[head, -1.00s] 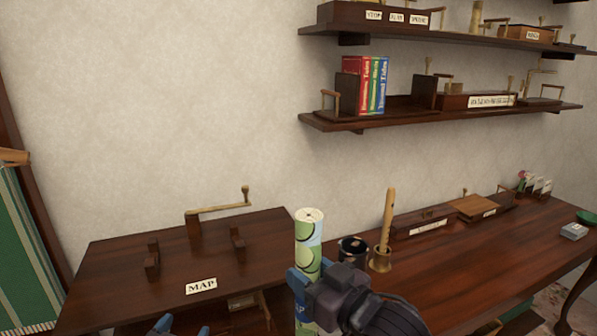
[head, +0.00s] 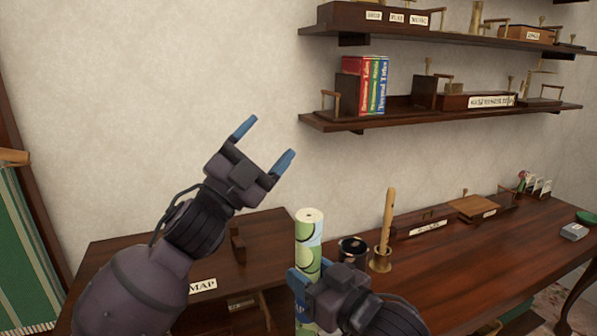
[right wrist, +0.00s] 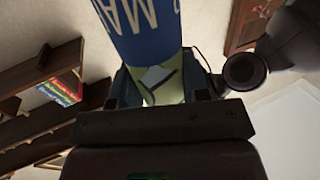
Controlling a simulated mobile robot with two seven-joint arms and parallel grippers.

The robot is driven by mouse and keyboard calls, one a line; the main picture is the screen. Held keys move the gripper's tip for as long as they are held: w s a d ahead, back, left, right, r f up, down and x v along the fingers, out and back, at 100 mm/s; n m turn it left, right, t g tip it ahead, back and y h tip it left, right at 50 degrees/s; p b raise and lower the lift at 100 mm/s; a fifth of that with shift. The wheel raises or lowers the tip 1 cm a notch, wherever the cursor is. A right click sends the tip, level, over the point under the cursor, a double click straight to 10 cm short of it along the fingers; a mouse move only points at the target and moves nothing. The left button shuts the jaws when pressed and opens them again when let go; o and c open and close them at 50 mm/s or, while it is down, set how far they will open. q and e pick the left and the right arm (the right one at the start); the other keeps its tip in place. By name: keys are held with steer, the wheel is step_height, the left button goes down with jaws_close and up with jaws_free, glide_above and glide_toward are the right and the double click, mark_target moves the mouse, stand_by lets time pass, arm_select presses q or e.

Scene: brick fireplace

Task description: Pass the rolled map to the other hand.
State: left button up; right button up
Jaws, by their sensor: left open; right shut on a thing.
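The rolled map (head: 309,232) stands upright in my right gripper (head: 300,284). It is a green and pale patterned roll with a blue band. My right gripper is shut around its lower part. In the right wrist view the map's blue band with white letters (right wrist: 140,28) shows between the fingers. My left gripper (head: 265,145) is open and empty. It is raised in front of the wall, above and to the left of the map's top end, apart from it, with its blue fingers pointing up and right.
A dark stand with a MAP label (head: 203,286) is behind my left arm. A cup (head: 352,250) and a brass holder with a wooden stick (head: 385,230) stand on the desk (head: 450,265) right of the map. Shelves (head: 430,115) hang at upper right.

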arm_select(q)
steer(key=s+d+r+m+g+h, duration=0.35)
steer(key=r+m+g, duration=0.25)
steer(key=m+g, duration=0.2)
steer(key=s+d+r+m+g+h, duration=0.3)
steer(key=s+d+r+m+g, duration=0.2)
steer(key=m+g, duration=0.25)
steer(key=s+d+r+m+g+y, duration=0.2)
steer(key=s+d+m+g+y, duration=0.45)
steer(key=s+m+g, duration=0.35)
steer(key=n+t+y, duration=0.4)
steer(key=t+y, duration=0.9)
steer(key=y, duration=0.3)
glide_above(313, 229)
steer(key=s+a, duration=0.1)
step_height(313, 229, down, 14)
steer(key=a, duration=0.1)
steer(key=shift+g, duration=0.25)
steer(key=x, duration=1.1)
steer(key=shift+a+f, duration=0.15)
steer(key=shift+f, duration=0.25)
